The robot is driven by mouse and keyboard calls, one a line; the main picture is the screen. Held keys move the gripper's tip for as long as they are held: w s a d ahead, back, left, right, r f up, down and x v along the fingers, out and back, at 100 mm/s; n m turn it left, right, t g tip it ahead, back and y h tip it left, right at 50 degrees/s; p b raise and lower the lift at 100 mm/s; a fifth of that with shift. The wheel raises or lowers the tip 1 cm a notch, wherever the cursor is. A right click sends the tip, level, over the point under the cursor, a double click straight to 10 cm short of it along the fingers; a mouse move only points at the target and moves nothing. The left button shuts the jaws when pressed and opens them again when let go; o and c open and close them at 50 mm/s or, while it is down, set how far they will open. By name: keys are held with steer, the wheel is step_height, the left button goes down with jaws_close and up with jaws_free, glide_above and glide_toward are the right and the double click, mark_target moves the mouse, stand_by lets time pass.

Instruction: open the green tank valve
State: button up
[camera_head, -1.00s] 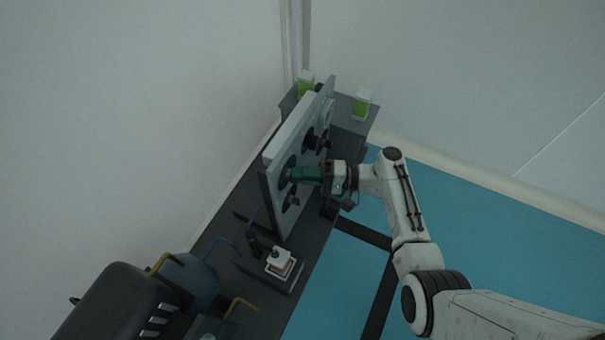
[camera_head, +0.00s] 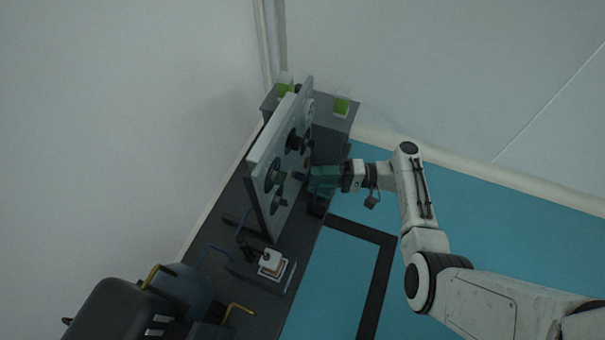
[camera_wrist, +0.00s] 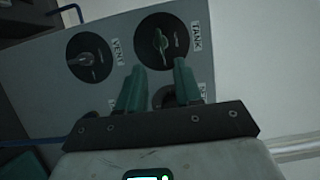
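The tank valve (camera_wrist: 159,41) is a green handle on a round black dial beside a TANK label in the wrist view. The handle stands roughly upright in that picture; its small dial markings are too small to read. My gripper (camera_wrist: 158,65) has two green fingers, open and apart, with nothing between them. The fingertips lie just below the tank dial in the wrist view. In the head view my gripper (camera_head: 309,177) is off the face of the grey panel (camera_head: 262,158), with a gap between.
A VENT dial (camera_wrist: 90,57) with a grey handle sits left of the tank dial. More dials are partly hidden behind my fingers. Green-filled containers (camera_head: 342,106) stand at the far table end. A small stacked block device (camera_head: 271,263) stands nearer.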

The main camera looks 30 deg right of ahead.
steer(key=shift+v, duration=1.1)
steer(key=s+a+f+n+g+h, duration=0.2)
steer(key=s+a+f+g+h, duration=0.15)
steer(key=s, duration=0.45)
steer(key=s+a+f+n+g+h, duration=0.25)
steer(key=s+f+g+h, duration=0.2)
steer(key=s, duration=0.35)
steer(key=s+d+r+n+h, duration=0.2)
steer(key=s+d+r+h, duration=0.1)
steer(key=s+r+h, duration=0.55)
step_height(320, 180, up, 30)
steer(key=y+p, duration=0.1)
steer(key=p, duration=2.7)
steer(key=shift+d+r+g+p, duration=0.2)
steer(key=shift+d+g+p, duration=0.05)
steer(key=shift+g+p, duration=0.1)
